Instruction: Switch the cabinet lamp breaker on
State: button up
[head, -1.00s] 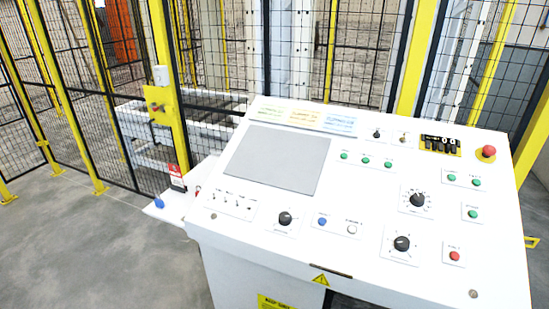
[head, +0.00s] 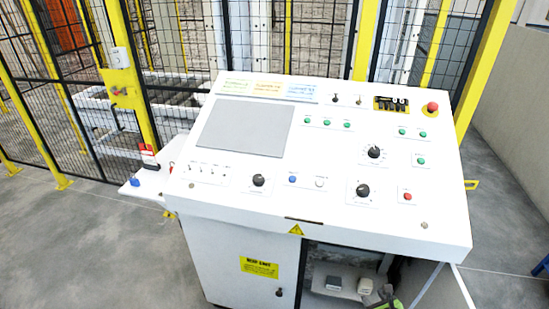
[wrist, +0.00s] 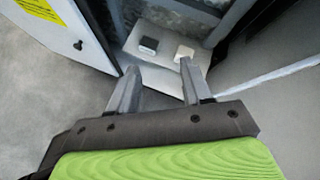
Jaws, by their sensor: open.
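The console's lower cabinet (head: 310,255) is open on its right side. Inside, on a pale shelf or floor, sit a dark-topped switch box (head: 333,284) and a white-topped switch box (head: 365,287). In the wrist view the dark-topped box (wrist: 148,46) is on the left and the white-topped box (wrist: 184,53) on the right. I cannot tell which is the lamp breaker or its setting. My gripper (wrist: 159,68) is open and empty, short of both boxes. In the head view only part of my green gripper (head: 390,303) shows at the bottom edge.
The closed left cabinet door (head: 240,285) has a yellow label and a black latch. The open right door (head: 452,290) stands beside the opening. The sloped control panel (head: 400,222) overhangs above. Yellow-framed mesh fencing (head: 170,45) stands behind. Grey floor is clear to the left.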

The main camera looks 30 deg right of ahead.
jog(key=w+a+r+n+g+y, duration=0.1)
jog(key=w+a+r+n+y, duration=0.5)
jog(key=w+r+n, duration=0.65)
jog(key=w+a+r+n+g, duration=0.3)
jog(key=a+r+n, duration=0.9)
jog(key=r, duration=0.1)
jog(key=s+a+r+n+h, duration=0.1)
jog(key=s+a+r+n, duration=0.3)
jog(key=a+r+n, duration=0.5)
jog(key=s+a+r+n, duration=0.4)
jog(key=s+a+r, duration=0.3)
jog(key=s+a, duration=0.2)
jog(key=s, duration=0.2)
jog(key=shift+s+a+n, duration=0.25)
jog(key=shift+s+n, duration=0.05)
jog(key=shift+n, duration=0.05)
